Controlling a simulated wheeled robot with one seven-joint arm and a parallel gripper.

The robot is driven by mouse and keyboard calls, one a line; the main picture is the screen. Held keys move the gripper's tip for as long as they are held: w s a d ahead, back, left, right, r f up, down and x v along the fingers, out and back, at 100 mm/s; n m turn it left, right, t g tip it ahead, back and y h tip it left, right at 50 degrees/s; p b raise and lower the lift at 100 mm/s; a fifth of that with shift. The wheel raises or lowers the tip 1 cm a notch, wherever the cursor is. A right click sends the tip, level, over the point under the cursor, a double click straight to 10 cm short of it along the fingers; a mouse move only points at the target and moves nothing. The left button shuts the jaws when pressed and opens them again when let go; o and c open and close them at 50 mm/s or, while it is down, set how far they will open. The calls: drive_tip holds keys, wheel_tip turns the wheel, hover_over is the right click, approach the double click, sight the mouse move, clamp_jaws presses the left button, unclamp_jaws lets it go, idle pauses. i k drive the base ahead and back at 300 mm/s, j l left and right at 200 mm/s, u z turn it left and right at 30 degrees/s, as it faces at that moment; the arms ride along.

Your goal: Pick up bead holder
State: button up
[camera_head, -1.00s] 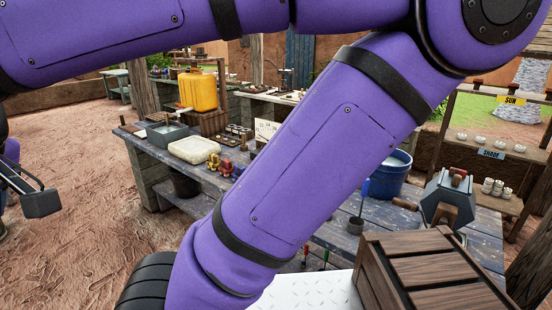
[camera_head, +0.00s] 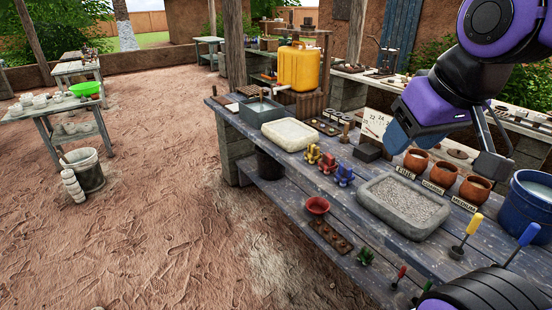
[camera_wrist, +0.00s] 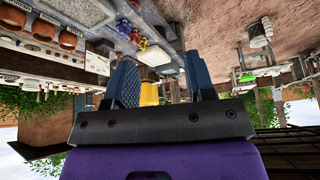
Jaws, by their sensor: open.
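I cannot tell for sure which thing is the bead holder. In the wrist view, which is upside down, the two blue fingers (camera_wrist: 161,82) are apart. They hold nothing; the yellow jug (camera_wrist: 149,94) shows in the distance between them.
A stone tray of gravel (camera_head: 404,205), a pale basin (camera_head: 291,134) and clay pots (camera_head: 437,174) stand on the bench. A blue bucket (camera_head: 530,207) and upright-handled tools (camera_head: 466,238) are at right. Open dirt floor lies left.

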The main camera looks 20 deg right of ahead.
sight(313, 154)
drive_tip(key=z, duration=0.45)
drive_tip(key=i+j+z, duration=0.25)
drive_tip(key=i+j, duration=1.35)
drive_tip(key=j, duration=0.15)
